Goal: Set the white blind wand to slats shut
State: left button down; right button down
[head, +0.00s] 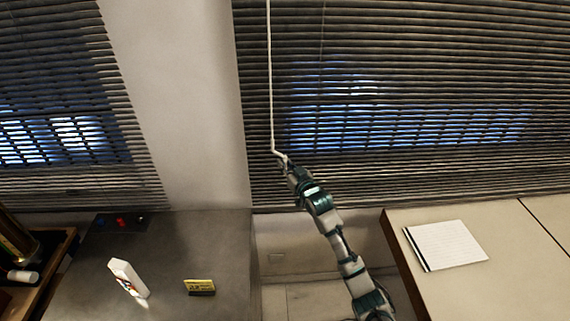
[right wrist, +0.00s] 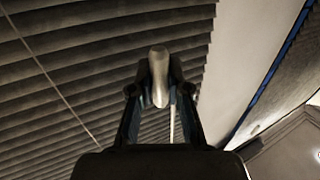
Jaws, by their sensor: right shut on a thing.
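The white blind wand (head: 270,80) hangs down in front of the right-hand window blind (head: 400,60) in the head view. Its lower end bends toward my right gripper (head: 284,160). In the right wrist view, my right gripper (right wrist: 160,85) is shut on the pale handle end of the wand (right wrist: 159,75), with a finger on either side. The blind's dark slats are tilted, and blue light shows through gaps between them. My left gripper is not in view.
A second blind (head: 60,90) hangs at the left, past a pale wall pillar (head: 180,90). A dark counter (head: 190,245) holds a white carton (head: 127,278) and a small yellow item (head: 199,286). A paper pad (head: 445,245) lies on the pale right-hand counter (head: 520,280).

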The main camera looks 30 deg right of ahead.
jog(key=shift+f, duration=0.4)
jog(key=c, duration=1.4)
grip_release()
jog(key=shift+a, duration=0.1)
jog(key=shift+o, duration=1.4)
jog(key=shift+w, duration=0.25)
jog(key=shift+r, duration=0.1)
jog(key=shift+s, duration=0.25)
jog(key=s, duration=1.1)
jog(key=shift+s, duration=0.25)
